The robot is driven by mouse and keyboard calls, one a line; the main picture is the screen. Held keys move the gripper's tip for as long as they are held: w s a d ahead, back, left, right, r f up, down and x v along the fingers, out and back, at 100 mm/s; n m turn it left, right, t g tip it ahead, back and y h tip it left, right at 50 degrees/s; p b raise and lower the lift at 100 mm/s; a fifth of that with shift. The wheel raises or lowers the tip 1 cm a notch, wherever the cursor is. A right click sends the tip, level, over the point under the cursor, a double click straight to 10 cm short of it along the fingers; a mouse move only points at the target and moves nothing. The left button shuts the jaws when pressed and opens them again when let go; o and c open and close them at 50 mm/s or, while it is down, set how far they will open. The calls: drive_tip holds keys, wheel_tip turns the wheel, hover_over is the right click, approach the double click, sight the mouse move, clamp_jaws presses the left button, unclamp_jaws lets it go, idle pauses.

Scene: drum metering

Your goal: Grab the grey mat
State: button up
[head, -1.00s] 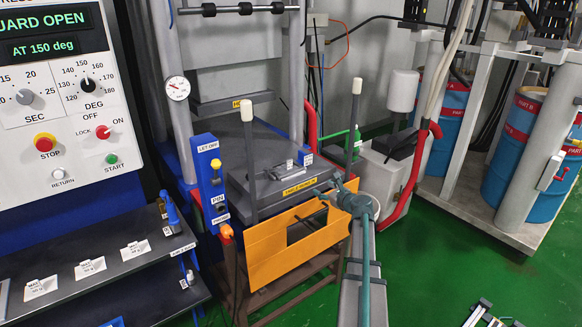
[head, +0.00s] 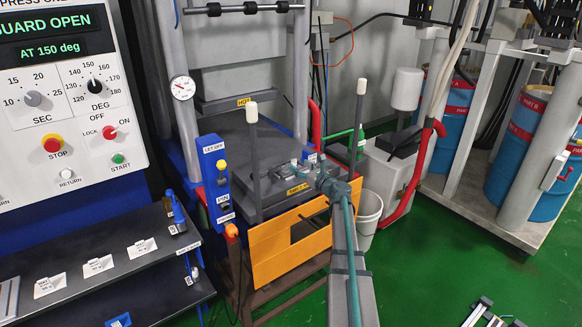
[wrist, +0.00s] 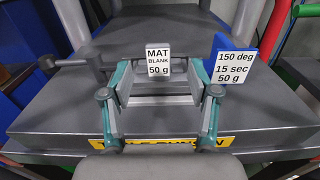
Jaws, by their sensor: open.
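A flat grey piece (wrist: 163,88), which appears to be the grey mat, lies on the dark press plate (wrist: 60,108). A white label reading "MAT BLANK 50 g" (wrist: 158,62) stands just behind it. My gripper (wrist: 159,84) is open, with one teal-edged finger at each side of the grey piece. I cannot tell whether the fingers touch it. In the head view my gripper (head: 309,171) is over the front right part of the plate and hides most of the mat.
A blue tag reading "150 deg, 15 sec, 50 g" (wrist: 235,62) stands right of the mat. Upright white-capped posts (head: 252,135) (head: 359,115) flank the plate. An orange panel (head: 285,245) hangs in front, and a white bucket (head: 368,212) stands at the right.

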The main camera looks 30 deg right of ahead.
sight(294, 162)
drive_tip(key=w, duration=0.1)
drive_tip(key=w+p, duration=0.1)
drive_tip(key=w, duration=0.2)
drive_tip(key=shift+w+a+r, duration=0.1)
drive_tip(key=shift+w+a, duration=0.15)
drive_tip(key=shift+w, duration=0.15)
clamp_jaws()
